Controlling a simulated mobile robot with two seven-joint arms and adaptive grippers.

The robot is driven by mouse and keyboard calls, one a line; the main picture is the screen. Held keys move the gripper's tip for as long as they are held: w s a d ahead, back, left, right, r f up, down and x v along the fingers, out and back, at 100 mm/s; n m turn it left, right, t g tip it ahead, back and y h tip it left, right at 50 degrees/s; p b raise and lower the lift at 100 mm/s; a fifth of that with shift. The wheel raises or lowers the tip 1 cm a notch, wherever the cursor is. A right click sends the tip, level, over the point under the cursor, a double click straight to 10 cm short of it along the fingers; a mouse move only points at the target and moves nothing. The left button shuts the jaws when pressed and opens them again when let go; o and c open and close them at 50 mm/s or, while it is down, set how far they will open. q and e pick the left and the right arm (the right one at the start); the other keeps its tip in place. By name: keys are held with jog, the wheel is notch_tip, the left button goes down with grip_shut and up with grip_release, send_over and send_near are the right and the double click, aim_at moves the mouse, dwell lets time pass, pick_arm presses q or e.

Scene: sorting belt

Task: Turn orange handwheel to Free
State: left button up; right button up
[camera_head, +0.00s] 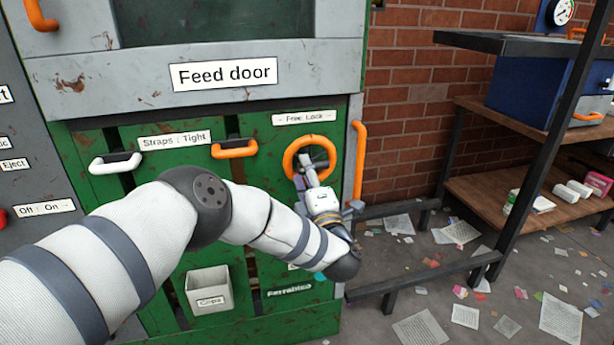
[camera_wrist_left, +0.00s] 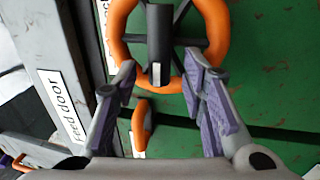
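The orange handwheel (camera_head: 288,158) is mounted on the green machine front, below a small label (camera_head: 304,116) reading Free and Lock. Dark spokes and a dark hub show in the left wrist view, where the orange rim (camera_wrist_left: 222,38) fills the top middle. My left gripper (camera_head: 304,174) is at the lower part of the wheel and hides some of it. In the left wrist view its two purple-padded fingers (camera_wrist_left: 160,72) are spread apart, one on each side of the hub. Whether they touch the rim is unclear. My right gripper is in neither view.
An orange vertical handle (camera_head: 359,160) stands right of the wheel. An orange handle (camera_head: 234,153) and a white handle (camera_head: 115,163) are to the left. A pale bin (camera_head: 209,290) hangs below. A dark-framed shelf (camera_head: 545,180) stands at right; papers litter the floor.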

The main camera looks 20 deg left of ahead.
pick_arm(q)
jog(key=v, duration=1.2)
jog(key=s+d+f+m+g+h+p, duration=0.1)
jog(key=s+f+m+h, duration=0.2)
jog(key=f+m+h, duration=0.25)
jog(key=s+d+f+m+g+h+p, duration=0.1)
jog(key=s+d+f+m+h, duration=0.2)
jog(key=f+m, duration=0.35)
jog(key=s+a+f+m+g+h, duration=0.3)
jog(key=s+f+m+g, duration=0.3)
jog(key=s+f, duration=0.6)
jog(key=s+a+r+m+g, duration=0.1)
jog(key=s+a+m+g, duration=0.1)
jog(key=s, duration=0.8)
jog(key=s+a+m+g+p, duration=0.1)
jog(key=s+a+g, duration=0.3)
jog(key=s, duration=0.7)
jog(key=s+a+r+m+g, duration=0.1)
jog(key=s+a+m+g, duration=0.2)
jog(key=s, duration=0.7)
jog(key=shift+s+r+m+g+p, duration=0.3)
jog(key=shift+s+r+g+p, duration=0.05)
jog(key=shift+g, duration=0.85)
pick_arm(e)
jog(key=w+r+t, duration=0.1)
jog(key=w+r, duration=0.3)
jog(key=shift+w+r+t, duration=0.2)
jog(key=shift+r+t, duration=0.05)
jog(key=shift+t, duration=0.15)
